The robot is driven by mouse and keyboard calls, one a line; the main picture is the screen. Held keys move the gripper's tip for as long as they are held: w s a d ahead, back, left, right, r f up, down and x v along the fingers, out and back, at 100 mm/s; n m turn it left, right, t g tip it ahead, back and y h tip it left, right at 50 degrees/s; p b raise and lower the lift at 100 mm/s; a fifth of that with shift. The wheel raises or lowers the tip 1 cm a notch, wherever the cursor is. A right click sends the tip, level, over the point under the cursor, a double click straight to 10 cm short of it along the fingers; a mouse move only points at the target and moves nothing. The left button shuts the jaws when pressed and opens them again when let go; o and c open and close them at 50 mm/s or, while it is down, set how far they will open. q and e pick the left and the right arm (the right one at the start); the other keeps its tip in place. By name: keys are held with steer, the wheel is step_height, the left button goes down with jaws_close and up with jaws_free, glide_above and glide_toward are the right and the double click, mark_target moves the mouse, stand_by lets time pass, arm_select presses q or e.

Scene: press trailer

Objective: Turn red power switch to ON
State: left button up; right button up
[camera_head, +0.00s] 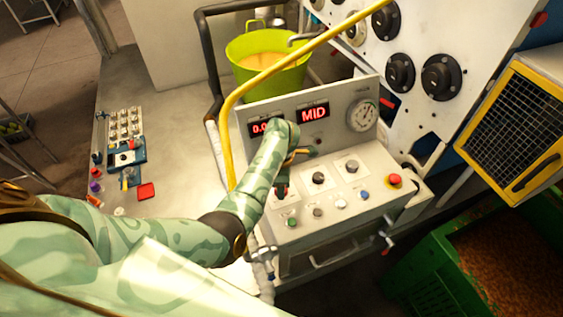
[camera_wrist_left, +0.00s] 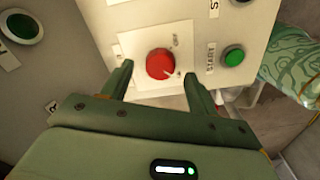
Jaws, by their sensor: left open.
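The red power switch (camera_wrist_left: 160,63) is a round red knob on a white square plate in the left wrist view. A pale pointer mark shows near its lower right edge. My left gripper (camera_wrist_left: 158,76) is open, with one finger on each side of the knob. The fingers look apart from the knob, though depth is hard to judge. In the head view, my left gripper (camera_head: 282,186) points down at the left part of the sloped control panel (camera_head: 330,205) and hides the switch. My right gripper is not in view.
A green START button (camera_wrist_left: 233,55) is beside the switch. Displays read "MID" (camera_head: 313,112) and a partly hidden number. A yellow rail (camera_head: 229,120) and a lime bucket (camera_head: 268,55) stand behind.

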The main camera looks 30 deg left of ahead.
arm_select(q)
step_height(320, 180, up, 14)
steer(key=p, duration=0.3)
steer(key=shift+r, duration=0.15)
steer(key=shift+d, duration=0.1)
